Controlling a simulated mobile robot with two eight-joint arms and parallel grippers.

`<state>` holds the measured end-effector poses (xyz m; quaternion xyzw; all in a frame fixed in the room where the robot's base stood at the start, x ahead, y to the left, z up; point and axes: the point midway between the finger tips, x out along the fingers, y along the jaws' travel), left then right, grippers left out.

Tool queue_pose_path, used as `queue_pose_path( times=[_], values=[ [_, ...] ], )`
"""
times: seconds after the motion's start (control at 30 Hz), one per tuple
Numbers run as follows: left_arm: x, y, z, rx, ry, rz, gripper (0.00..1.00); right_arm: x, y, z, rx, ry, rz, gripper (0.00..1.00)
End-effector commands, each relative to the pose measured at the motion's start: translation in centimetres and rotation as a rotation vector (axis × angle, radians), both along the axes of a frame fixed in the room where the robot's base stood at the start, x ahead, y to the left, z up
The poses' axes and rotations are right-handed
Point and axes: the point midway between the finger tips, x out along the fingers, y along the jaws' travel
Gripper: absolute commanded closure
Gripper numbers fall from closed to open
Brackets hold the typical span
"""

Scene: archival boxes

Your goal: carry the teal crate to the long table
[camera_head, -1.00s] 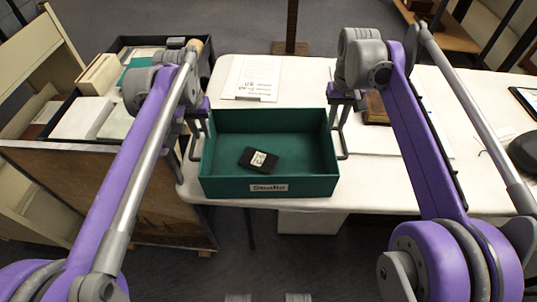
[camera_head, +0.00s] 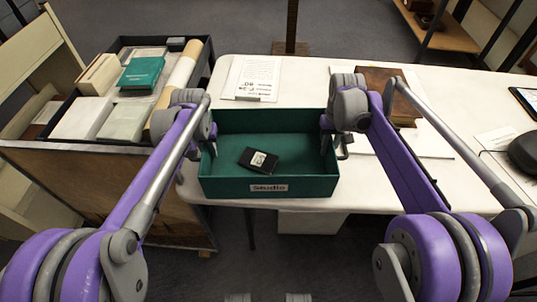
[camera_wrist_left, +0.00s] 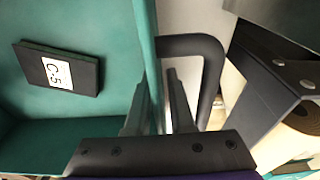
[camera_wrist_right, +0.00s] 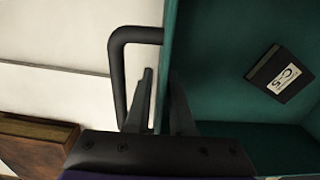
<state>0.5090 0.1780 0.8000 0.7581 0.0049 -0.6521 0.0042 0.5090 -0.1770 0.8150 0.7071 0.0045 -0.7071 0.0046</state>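The teal crate (camera_head: 268,180), labelled "Studio", appears to rest upright at the front left edge of the long white table (camera_head: 300,78). A small black box (camera_head: 258,160) marked C-5 lies inside it. My left gripper (camera_wrist_left: 157,85) is open, with one finger on either side of the crate's left wall and the outer one inside the dark handle (camera_wrist_left: 212,75). My right gripper (camera_wrist_right: 160,85) is open and straddles the right wall likewise, by the other handle (camera_wrist_right: 116,75). Gaps show between outer fingers and walls. The crate's underside is hidden.
A dark tray (camera_head: 208,62) with boxes, a teal book and a roll stands on a wooden cart (camera_head: 100,185) at left. Papers (camera_head: 252,78), a brown book (camera_head: 385,82) and a tablet (camera_head: 527,100) lie on the table. A wooden post (camera_head: 291,25) stands behind.

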Motion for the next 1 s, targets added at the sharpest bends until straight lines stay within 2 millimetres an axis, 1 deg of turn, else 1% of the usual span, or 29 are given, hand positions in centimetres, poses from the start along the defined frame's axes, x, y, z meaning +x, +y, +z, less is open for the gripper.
queue_pose_path(
  times=[0.07, 0.1, 0.2, 1.0],
  values=[
    [0.01, 0.00, 0.01, 0.000, 0.000, 0.000, 0.79, 0.00, 0.00, 0.01, 0.000, 0.000, 0.000, 0.79],
    [0.01, 0.00, 0.01, 0.000, 0.000, 0.000, 0.82, 0.00, 0.00, 0.02, 0.000, 0.000, 0.000, 0.82],
    [0.01, 0.00, 0.02, 0.000, 0.000, 0.000, 1.00, 0.00, 0.00, 0.03, 0.000, 0.000, 0.000, 1.00],
    [0.00, 0.00, 0.05, 0.000, 0.000, 0.000, 1.00, 0.00, 0.00, 0.06, 0.000, 0.000, 0.000, 1.00]
  ],
)
